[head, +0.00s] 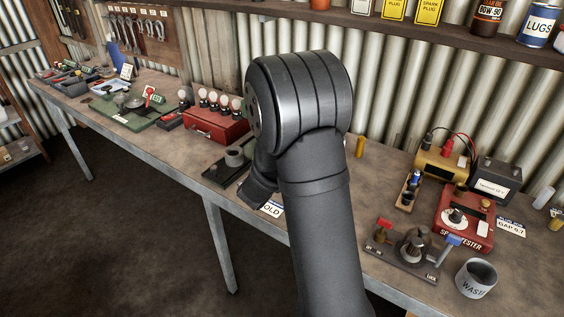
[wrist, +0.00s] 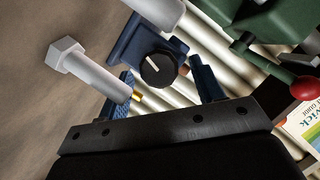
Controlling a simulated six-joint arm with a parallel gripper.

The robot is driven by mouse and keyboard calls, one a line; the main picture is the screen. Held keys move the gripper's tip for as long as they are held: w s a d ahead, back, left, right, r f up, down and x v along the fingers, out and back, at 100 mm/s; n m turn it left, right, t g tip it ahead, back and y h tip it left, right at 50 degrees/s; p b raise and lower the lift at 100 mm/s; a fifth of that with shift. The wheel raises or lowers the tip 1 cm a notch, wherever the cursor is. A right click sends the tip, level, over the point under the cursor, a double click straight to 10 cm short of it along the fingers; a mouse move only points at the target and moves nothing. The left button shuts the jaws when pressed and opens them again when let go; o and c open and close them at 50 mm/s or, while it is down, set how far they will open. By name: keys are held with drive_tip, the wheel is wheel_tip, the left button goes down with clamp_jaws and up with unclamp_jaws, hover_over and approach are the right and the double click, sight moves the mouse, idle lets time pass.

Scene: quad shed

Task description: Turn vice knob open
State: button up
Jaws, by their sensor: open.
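In the wrist view, a round black knob (wrist: 153,72) with a pale pointer line sits in front of a blue vice-like body (wrist: 130,42). My gripper (wrist: 166,84) shows as a dark bar with two blue fingers standing apart. The knob is just beyond the fingertips, roughly between them in the picture; I cannot tell whether they touch it. Nothing is seen held. In the head view my own arm covers the middle of the bench, and I cannot make out the vice knob or the fingers there.
In the wrist view, a pale hex-headed bolt (wrist: 88,69) lies left of the knob and a red ball (wrist: 304,88) on a green fixture is at right. In the head view, a red toolbox (head: 214,126) stands left of my arm, a red tester (head: 464,218) and waste cup (head: 476,278) right.

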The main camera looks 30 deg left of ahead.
drive_tip(key=shift+w+f, duration=0.1)
drive_tip(key=shift+w, duration=0.15)
drive_tip(key=c, duration=1)
drive_tip(key=shift+o, duration=0.2)
drive_tip(key=shift+a+n+h, duration=0.2)
drive_tip(key=shift+n+h, duration=0.5)
drive_tip(key=shift+n, duration=0.4)
drive_tip(key=shift+a+n+g+h, duration=0.15)
drive_tip(key=shift+n+g+h, duration=0.15)
drive_tip(key=shift+n+h, duration=0.9)
drive_tip(key=shift+n, duration=0.3)
